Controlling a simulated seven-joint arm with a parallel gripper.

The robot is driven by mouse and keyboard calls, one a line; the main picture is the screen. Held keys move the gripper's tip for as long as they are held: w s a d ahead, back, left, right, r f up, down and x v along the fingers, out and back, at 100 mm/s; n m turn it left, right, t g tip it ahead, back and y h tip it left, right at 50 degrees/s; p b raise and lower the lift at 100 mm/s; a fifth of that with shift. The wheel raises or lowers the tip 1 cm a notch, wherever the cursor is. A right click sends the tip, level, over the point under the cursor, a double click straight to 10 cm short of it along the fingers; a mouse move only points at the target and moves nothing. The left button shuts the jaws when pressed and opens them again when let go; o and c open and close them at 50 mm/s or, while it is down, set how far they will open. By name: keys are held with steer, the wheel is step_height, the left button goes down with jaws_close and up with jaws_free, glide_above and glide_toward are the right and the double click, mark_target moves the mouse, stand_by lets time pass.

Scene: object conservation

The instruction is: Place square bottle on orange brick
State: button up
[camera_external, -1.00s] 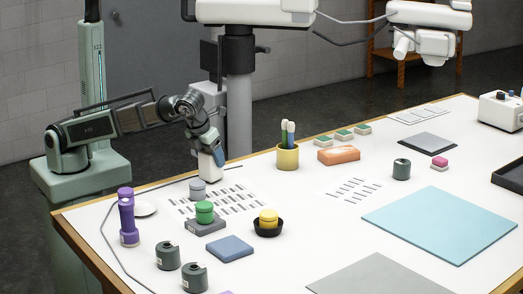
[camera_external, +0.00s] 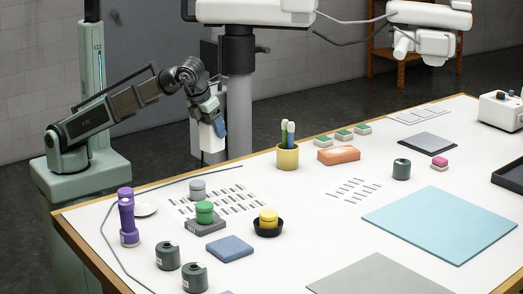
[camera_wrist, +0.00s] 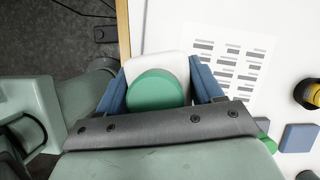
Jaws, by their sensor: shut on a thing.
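The square bottle (camera_external: 208,142) is white and hangs below my gripper (camera_external: 215,122), raised at the table's back edge. In the wrist view, my gripper (camera_wrist: 159,80) has its blue fingers shut on either side of the bottle (camera_wrist: 172,61); its round green cap faces the camera. The bottle's lower part is hidden there. The orange brick (camera_external: 338,155) lies flat on the table, to the right of my gripper and apart from it.
A yellow cup (camera_external: 287,158) with brushes stands between my gripper and the brick. Several small green-topped blocks (camera_external: 342,134) lie behind the brick. A grey cylinder (camera_external: 198,190) and a green round piece (camera_external: 204,208) stand nearer.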

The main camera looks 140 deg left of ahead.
steer(key=w+a+r+m+t, duration=0.1)
steer(key=w+a+r+m, duration=0.15)
steer(key=w+a, duration=0.65)
steer(key=w+a+r+m+t, duration=0.1)
steer(key=w+a+r+m, duration=0.15)
steer(key=w+a, duration=0.65)
steer(key=n+g, duration=0.1)
steer(key=n, duration=0.2)
glide_above(339, 151)
step_height(339, 151, down, 2)
steer(key=f, duration=0.1)
steer(key=shift+s+a+f, duration=0.1)
steer(key=shift+f, duration=2.05)
steer(key=shift+s+a+f, duration=0.1)
steer(key=shift+f, duration=2.05)
steer(key=shift+f, duration=0.1)
steer(key=o, duration=1.3)
steer(key=shift+c, duration=0.2)
steer(key=v, duration=1.2)
steer(key=shift+w, duration=0.25)
